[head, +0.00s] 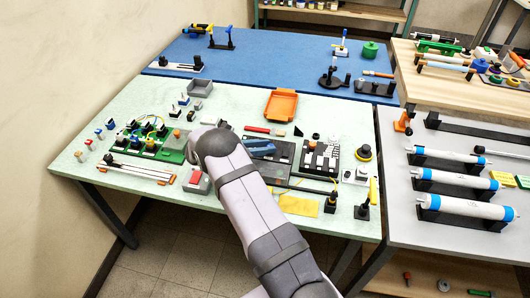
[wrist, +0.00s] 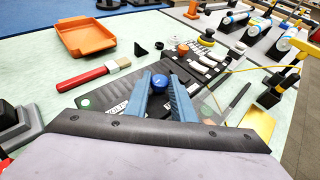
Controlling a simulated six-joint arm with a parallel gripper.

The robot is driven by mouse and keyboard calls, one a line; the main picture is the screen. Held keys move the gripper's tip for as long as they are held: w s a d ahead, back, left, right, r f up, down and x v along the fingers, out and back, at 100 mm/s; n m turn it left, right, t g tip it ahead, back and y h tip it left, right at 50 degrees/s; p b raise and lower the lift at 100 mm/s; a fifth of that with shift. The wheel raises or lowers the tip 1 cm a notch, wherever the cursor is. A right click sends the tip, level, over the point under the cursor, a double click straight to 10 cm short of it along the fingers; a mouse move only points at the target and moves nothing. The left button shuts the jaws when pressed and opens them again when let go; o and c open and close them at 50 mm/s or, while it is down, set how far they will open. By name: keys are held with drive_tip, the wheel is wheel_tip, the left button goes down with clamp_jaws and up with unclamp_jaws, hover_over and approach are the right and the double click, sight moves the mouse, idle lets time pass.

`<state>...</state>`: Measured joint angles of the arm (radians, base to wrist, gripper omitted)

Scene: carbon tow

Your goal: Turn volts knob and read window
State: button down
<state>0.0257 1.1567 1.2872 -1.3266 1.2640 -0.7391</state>
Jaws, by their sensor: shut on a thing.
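A dark panel (wrist: 95,101) lies on the pale green table, with white lettering partly visible beside my fingers. A round blue knob (wrist: 160,84) on it sits between the two blue fingers of my gripper (wrist: 161,88), which is shut on it. In the head view my gripper (head: 262,149) reaches over the panel (head: 285,153), and the arm hides part of it. The knob is hidden there. I cannot make out a readable window; the fingers cover part of the panel face.
An orange tray (wrist: 86,36) and a red-handled tool (wrist: 88,77) lie left of the panel. A yellow sheet (head: 299,205) lies at the front edge.

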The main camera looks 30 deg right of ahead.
drive_tip(key=shift+w+d+f+m+g+b, duration=0.1)
drive_tip(key=shift+w+m+g+b, duration=0.1)
drive_tip(key=shift+m+g+b, duration=0.65)
drive_tip(key=shift+w+f+m+g+b, duration=0.15)
drive_tip(key=shift+m+g+b, duration=0.15)
drive_tip(key=shift+b, duration=1)
drive_tip(key=shift+r+m+g+b, duration=0.25)
drive_tip(key=shift+g+b, duration=0.1)
drive_tip(key=shift+b, duration=0.35)
drive_tip(key=shift+r+g, duration=0.15)
drive_tip(key=shift+g, duration=0.15)
drive_tip(key=c, duration=1.5)
unclamp_jaws()
